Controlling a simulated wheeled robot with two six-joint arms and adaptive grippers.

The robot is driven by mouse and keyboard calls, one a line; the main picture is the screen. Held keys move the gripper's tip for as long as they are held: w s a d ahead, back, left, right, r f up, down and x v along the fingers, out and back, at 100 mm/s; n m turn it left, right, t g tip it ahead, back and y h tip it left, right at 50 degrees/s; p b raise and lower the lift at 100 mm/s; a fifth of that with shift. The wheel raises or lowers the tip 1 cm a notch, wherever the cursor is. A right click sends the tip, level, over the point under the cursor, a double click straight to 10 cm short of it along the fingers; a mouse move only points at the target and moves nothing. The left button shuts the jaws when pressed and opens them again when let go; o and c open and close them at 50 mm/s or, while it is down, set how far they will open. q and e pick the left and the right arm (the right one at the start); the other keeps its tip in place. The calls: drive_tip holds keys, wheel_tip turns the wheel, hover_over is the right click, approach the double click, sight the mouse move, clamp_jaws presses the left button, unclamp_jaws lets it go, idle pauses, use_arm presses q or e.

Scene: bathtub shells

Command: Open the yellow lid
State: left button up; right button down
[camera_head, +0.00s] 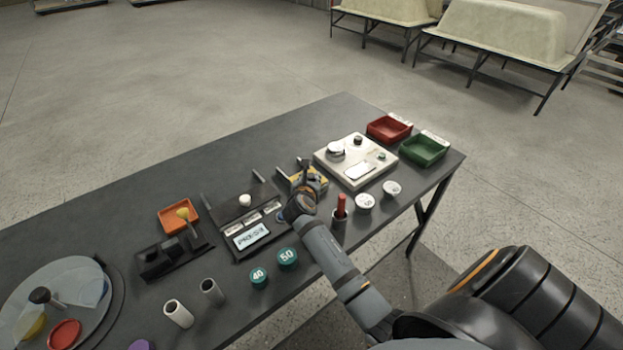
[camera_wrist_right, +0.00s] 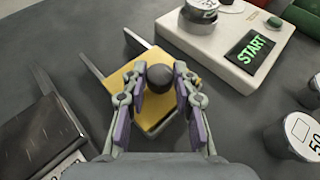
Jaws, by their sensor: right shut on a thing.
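The yellow lid (camera_wrist_right: 124,76) is a flat plate with a dark round knob (camera_wrist_right: 158,77), seen between two thin grey upright plates in the right wrist view. A little of it shows in the head view (camera_head: 322,181), mostly hidden behind my right gripper (camera_head: 306,186). My right gripper also shows in the wrist view (camera_wrist_right: 160,82), its fingers closed on either side of the knob. A grey edge shows under the lid's near side; I cannot tell whether the lid is raised. My left gripper is not in view.
Right of the lid stands a white device (camera_head: 355,178) with a START screen. A red tray (camera_head: 389,129) and a green tray (camera_head: 423,149) lie beyond. A cup with a red stick (camera_head: 340,215) and white-topped cans (camera_head: 364,202) stand close by. A black scale-like device (camera_head: 250,238) is left.

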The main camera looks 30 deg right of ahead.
sight(299, 175)
drive_tip(key=w, duration=0.6)
drive_tip(key=shift+w+a+p, duration=0.2)
drive_tip(key=shift+a+p, duration=0.05)
drive_tip(key=shift+p, duration=0.05)
drive_tip(key=shift+s, duration=0.1)
drive_tip(key=c, duration=1)
unclamp_jaws()
drive_tip(key=v, duration=0.7)
drive_tip(key=shift+s+a, duration=0.15)
